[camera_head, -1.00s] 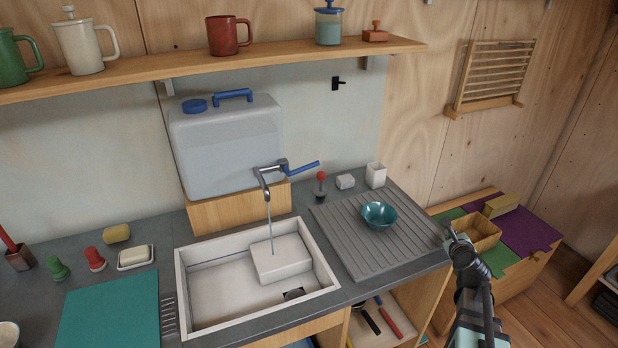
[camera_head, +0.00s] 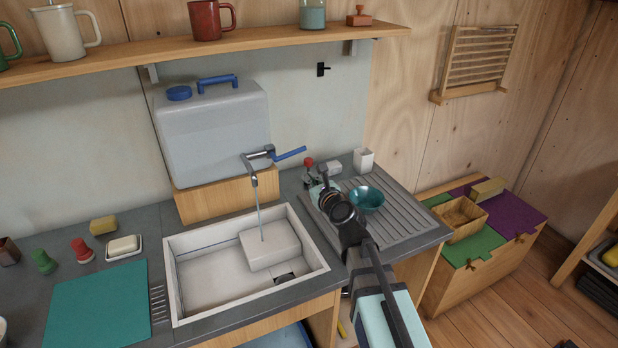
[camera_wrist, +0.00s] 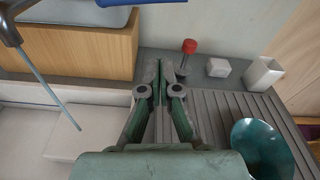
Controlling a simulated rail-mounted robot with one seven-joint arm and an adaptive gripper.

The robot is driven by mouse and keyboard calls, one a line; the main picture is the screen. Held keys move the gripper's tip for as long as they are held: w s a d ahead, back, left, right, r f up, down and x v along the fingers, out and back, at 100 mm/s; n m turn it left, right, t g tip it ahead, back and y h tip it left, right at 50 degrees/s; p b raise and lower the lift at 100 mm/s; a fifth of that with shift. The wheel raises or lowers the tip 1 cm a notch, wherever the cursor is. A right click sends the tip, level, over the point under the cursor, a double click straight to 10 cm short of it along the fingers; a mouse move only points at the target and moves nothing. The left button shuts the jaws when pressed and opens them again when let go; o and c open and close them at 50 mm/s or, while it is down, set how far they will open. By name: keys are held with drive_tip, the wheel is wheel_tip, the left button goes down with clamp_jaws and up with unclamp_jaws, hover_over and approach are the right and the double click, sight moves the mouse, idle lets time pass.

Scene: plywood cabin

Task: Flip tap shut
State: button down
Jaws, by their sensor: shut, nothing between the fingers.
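The tap (camera_head: 258,154) is a grey metal spout with a blue lever (camera_head: 290,153) pointing right and slightly up. It sits at the front of the pale water container (camera_head: 212,130). A thin stream of water (camera_head: 260,218) runs from the spout into the white sink (camera_head: 188,298). My gripper (camera_wrist: 163,75) is shut and empty over the drainboard's left edge. In the head view my gripper (camera_head: 316,182) is right of and below the lever, apart from it.
A teal bowl (camera_head: 366,199) sits on the ribbed drainboard (camera_head: 408,232). A red-topped item (camera_wrist: 188,50), a small white block (camera_wrist: 219,67) and a white cup (camera_head: 363,160) stand behind it. The shelf (camera_head: 160,52) with mugs runs above.

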drive_tip(key=w+a+r+p, duration=0.2)
drive_tip(key=w+a+p, duration=0.1)
drive_tip(key=w, duration=0.3)
drive_tip(key=shift+w+a+r, duration=0.3)
drive_tip(key=shift+a+r, duration=0.05)
drive_tip(key=shift+a, duration=0.1)
drive_tip(key=shift+a+r, duration=0.15)
